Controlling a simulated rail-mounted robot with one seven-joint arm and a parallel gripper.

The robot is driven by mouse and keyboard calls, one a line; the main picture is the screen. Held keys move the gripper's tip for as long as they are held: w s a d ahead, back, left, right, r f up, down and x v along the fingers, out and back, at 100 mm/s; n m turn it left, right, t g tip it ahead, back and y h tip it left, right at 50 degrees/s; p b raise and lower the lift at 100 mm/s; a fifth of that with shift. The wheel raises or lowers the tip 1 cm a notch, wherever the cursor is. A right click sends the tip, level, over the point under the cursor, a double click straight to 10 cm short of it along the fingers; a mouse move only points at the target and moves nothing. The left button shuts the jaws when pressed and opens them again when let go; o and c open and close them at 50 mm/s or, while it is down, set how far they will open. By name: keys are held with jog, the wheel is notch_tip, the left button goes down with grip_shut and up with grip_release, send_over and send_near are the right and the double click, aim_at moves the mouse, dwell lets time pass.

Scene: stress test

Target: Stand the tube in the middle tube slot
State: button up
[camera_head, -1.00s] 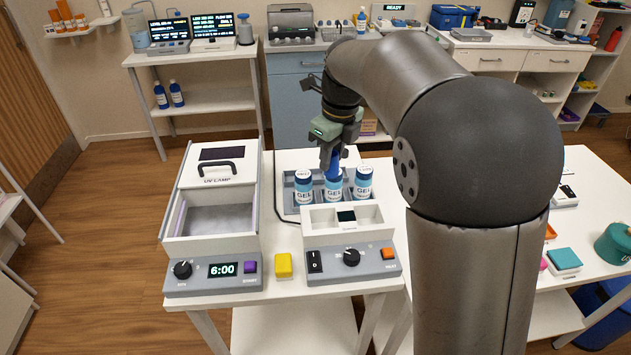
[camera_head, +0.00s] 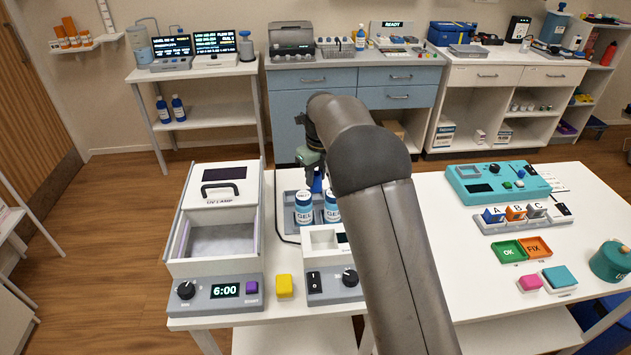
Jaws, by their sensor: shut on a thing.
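My gripper (camera_head: 313,170) hangs at the far edge of the near table, just behind the GEL bottles. It is shut on a blue thing (camera_head: 317,184), which may be the tube; it is small and partly hidden by the gripper, so I cannot tell its full shape or tilt. White bottles with blue GEL labels stand in a grey tray (camera_head: 290,226); the left bottle (camera_head: 303,207) and part of a second bottle (camera_head: 332,209) show, and my arm covers the tray's right part. I cannot make out a middle tube slot.
A white box with a handle (camera_head: 216,212) and a 6:00 timer panel stands on the left. A white device (camera_head: 318,236) with switches stands in front of the bottles, partly behind my arm. A yellow block (camera_head: 284,285) lies between. Lettered blocks (camera_head: 516,213) and a teal panel (camera_head: 497,182) stand right.

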aim_at(316, 184)
jog(key=shift+w+f, duration=0.3)
jog(key=shift+f, duration=1.6)
jog(key=shift+f, duration=0.1)
jog(key=o, duration=1)
jog(key=shift+o, duration=0.2)
jog(key=shift+s+d+r, duration=0.2)
jog(key=shift+r, duration=1.85)
jog(key=shift+s+d+r, duration=0.15)
jog(key=shift+s+r, duration=0.05)
jog(key=shift+r, duration=1.85)
jog(key=shift+s+d+r, duration=0.2)
jog(key=shift+r, duration=1.85)
